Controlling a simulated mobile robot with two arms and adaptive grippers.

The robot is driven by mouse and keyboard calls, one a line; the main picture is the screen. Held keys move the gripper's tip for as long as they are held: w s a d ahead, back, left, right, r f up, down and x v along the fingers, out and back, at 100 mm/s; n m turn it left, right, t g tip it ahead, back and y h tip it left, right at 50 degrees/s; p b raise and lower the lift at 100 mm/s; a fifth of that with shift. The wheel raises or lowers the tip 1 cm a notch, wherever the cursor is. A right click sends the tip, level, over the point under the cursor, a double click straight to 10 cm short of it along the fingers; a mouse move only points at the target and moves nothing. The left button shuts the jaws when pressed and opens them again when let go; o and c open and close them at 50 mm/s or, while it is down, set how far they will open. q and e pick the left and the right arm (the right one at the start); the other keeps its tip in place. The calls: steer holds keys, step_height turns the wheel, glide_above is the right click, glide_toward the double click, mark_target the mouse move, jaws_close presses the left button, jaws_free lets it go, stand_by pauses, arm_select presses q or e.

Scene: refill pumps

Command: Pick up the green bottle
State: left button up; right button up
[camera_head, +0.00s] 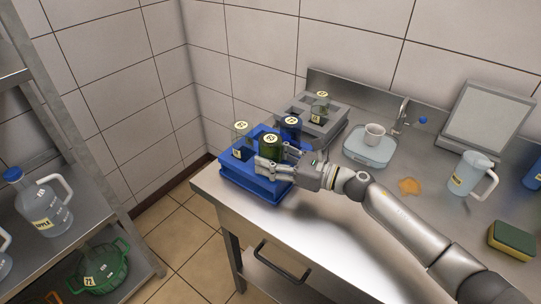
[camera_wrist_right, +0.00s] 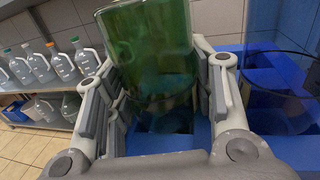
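The green bottle (camera_head: 269,150) with a pale round cap label stands upright at the blue rack (camera_head: 258,183) on the steel counter. My right gripper (camera_head: 268,165) is at it, with fingers on both sides. In the right wrist view the green bottle (camera_wrist_right: 152,45) is between the fingers of the right gripper (camera_wrist_right: 158,95), very close to them. I cannot tell whether they press on it. The bottle's base shows over a blue rack slot, and I cannot tell whether it is raised. My left gripper is not in view.
A clear bottle (camera_head: 241,147) and a dark blue bottle (camera_head: 290,131) stand close by in the rack. A grey rack (camera_head: 327,127) is behind. The front counter is clear.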

steer(key=c, duration=0.3)
steer(key=shift+r, duration=0.1)
